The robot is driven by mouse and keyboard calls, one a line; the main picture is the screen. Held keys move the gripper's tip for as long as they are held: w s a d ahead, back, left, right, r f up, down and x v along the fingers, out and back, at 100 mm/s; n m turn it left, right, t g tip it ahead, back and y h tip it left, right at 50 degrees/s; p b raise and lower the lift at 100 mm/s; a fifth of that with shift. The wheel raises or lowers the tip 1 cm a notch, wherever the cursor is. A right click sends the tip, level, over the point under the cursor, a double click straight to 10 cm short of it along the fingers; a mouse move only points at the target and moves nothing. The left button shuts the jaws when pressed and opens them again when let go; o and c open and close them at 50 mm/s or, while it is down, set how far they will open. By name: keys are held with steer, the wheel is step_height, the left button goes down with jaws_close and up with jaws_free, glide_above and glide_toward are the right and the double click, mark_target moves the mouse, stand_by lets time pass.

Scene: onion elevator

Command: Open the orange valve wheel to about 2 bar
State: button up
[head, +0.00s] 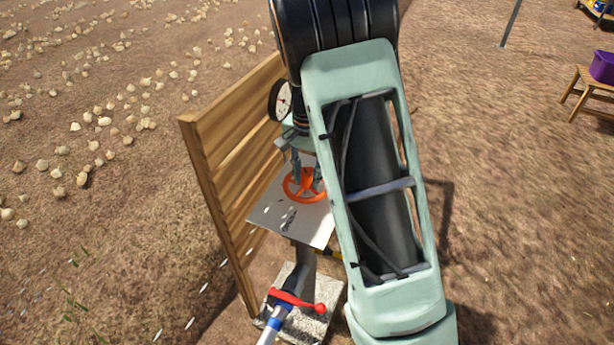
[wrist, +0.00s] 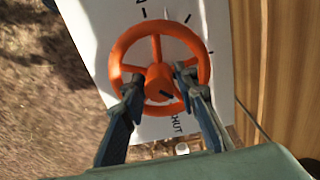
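The orange valve wheel (head: 303,199) sits over a white plate (head: 268,222) in front of a wooden board. It shows large in the wrist view (wrist: 201,45), with spokes and a central hub. The plate there carries dark tick marks and the word SHUT near the wheel's lower edge. My gripper (wrist: 157,82) is open, its two fingertips apart on either side of the hub, over the wheel's lower half. I cannot tell whether they touch it. A round gauge (head: 284,98) is partly hidden behind my arm; its reading is too small to tell.
The wooden board (head: 225,150) stands close on the left of the wheel. A red lever (head: 295,301) is on a pipe below. A purple tub (head: 602,66) stands on a bench at right. Pale onions lie on the soil at left.

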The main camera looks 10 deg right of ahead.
mark_target(307, 172)
jaws_close()
steer(key=shift+n, duration=0.8)
steer(key=shift+o, duration=0.9)
jaws_free()
steer(key=shift+r, duration=0.1)
step_height(307, 172, up, 12)
steer(key=shift+w, duration=0.15)
